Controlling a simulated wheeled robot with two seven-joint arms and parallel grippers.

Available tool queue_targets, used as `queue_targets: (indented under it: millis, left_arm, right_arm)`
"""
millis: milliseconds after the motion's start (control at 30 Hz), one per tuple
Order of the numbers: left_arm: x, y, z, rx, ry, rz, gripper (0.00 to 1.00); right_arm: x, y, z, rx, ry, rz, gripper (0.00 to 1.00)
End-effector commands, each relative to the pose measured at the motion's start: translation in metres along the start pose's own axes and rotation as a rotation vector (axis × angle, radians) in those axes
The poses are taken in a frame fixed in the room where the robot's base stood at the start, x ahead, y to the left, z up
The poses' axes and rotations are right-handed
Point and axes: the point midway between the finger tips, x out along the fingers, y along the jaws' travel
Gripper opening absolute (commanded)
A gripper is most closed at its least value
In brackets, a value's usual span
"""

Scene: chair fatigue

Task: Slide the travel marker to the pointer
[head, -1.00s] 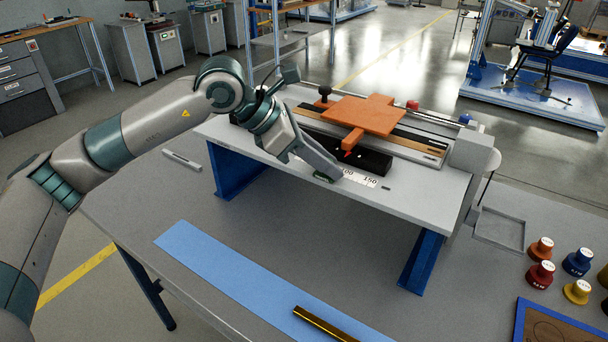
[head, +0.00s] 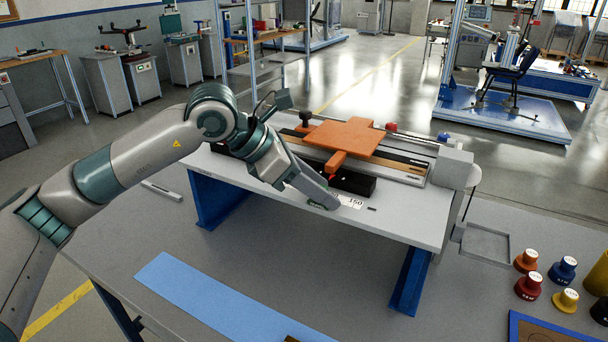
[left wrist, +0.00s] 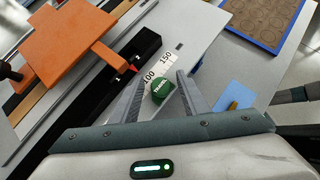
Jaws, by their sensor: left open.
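The green travel marker (left wrist: 161,90) sits by the white scale strip (left wrist: 157,68) with the figures 100 and 150. In the left wrist view it lies between the two fingers of my open left gripper (left wrist: 160,79), with gaps seen on both sides. In the head view my left gripper (head: 325,203) is low over the bench front and hides most of the marker and part of the scale. The red pointer (left wrist: 133,68) is at the end of the orange carriage's arm (left wrist: 110,56), to the upper left of the marker. My right gripper is out of view.
The orange carriage plate (head: 345,137) rides on rails behind a black block (head: 353,183). A grey end housing (head: 454,168) stands at the right of the raised bench.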

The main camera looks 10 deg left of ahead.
Motion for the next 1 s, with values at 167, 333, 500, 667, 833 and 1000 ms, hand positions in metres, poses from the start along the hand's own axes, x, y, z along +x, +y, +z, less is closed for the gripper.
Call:
queue_targets:
  millis: [167, 333, 500, 667, 833, 1000]
  left_arm:
    - [-0.009, 0.001, 0.0, 0.0, -0.001, 0.002, 0.41]
    - [-0.029, 0.001, -0.001, 0.001, -0.001, 0.002, 0.41]
    - [-0.059, 0.001, -0.002, 0.001, -0.002, 0.004, 0.41]
    - [-0.092, 0.001, -0.001, 0.001, -0.003, 0.004, 0.41]
    - [-0.127, 0.001, -0.001, 0.0, -0.003, 0.005, 0.41]
    - [-0.154, 0.001, 0.0, 0.0, -0.003, 0.003, 0.41]
  right_arm:
    - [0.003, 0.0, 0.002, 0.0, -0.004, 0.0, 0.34]
    - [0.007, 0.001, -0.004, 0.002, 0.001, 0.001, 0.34]
    - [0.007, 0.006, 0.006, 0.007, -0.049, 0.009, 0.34]
    - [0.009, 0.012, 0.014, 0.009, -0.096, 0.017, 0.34]
    - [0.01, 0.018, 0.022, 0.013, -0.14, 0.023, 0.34]
    - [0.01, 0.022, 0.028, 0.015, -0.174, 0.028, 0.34]
